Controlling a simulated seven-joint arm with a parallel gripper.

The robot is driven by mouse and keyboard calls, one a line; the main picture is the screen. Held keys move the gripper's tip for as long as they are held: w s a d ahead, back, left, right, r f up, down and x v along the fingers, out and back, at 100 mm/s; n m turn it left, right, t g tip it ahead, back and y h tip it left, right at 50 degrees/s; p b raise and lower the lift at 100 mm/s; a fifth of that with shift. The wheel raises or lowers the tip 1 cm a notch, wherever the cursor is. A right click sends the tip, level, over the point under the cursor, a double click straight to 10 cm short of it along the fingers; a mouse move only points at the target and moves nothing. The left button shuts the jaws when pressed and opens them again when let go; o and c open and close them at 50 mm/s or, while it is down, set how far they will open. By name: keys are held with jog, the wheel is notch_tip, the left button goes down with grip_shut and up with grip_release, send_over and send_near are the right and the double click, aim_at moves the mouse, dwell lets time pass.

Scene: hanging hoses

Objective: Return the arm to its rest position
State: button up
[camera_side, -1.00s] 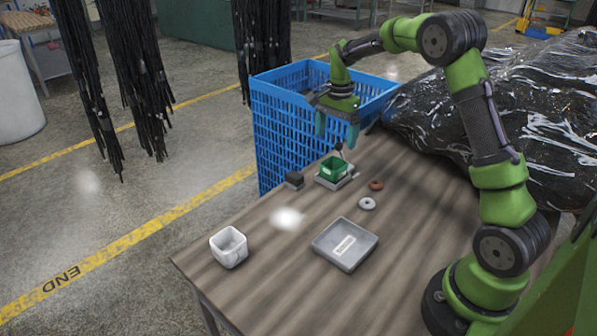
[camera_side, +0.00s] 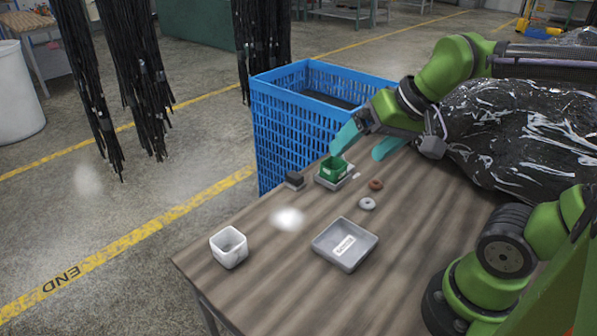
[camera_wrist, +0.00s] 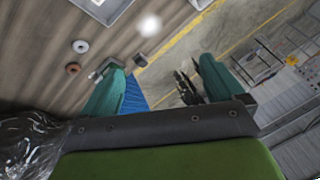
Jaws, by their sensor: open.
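My green arm reaches in from the right in the side view. My gripper (camera_side: 368,146) has two teal fingers spread wide apart with nothing between them. It hangs above the back of the table, in front of the blue crate. One finger is close to the green bin in the picture; I cannot tell whether they touch. In the wrist view my gripper (camera_wrist: 160,88) also shows its teal fingers apart, with floor and part of the blue crate (camera_wrist: 136,102) seen between them.
The blue crate (camera_side: 290,135) stands behind. Black wrapped bulk (camera_side: 515,135) lies right. Hoses (camera_side: 135,80) hang left.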

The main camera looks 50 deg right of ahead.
jog(key=shift+s+a+f+n+t, duration=0.15)
jog(key=shift+s+a+n, duration=0.1)
jog(key=shift+s, duration=0.15)
jog(key=shift+s+a+f+n+t, duration=0.1)
jog(key=shift+s+f+n, duration=0.1)
jog(key=shift+s, duration=0.2)
jog(key=shift+s+a+f+n+t, duration=0.1)
jog(key=shift+s+a+n, duration=0.15)
jog(key=shift+s, duration=0.15)
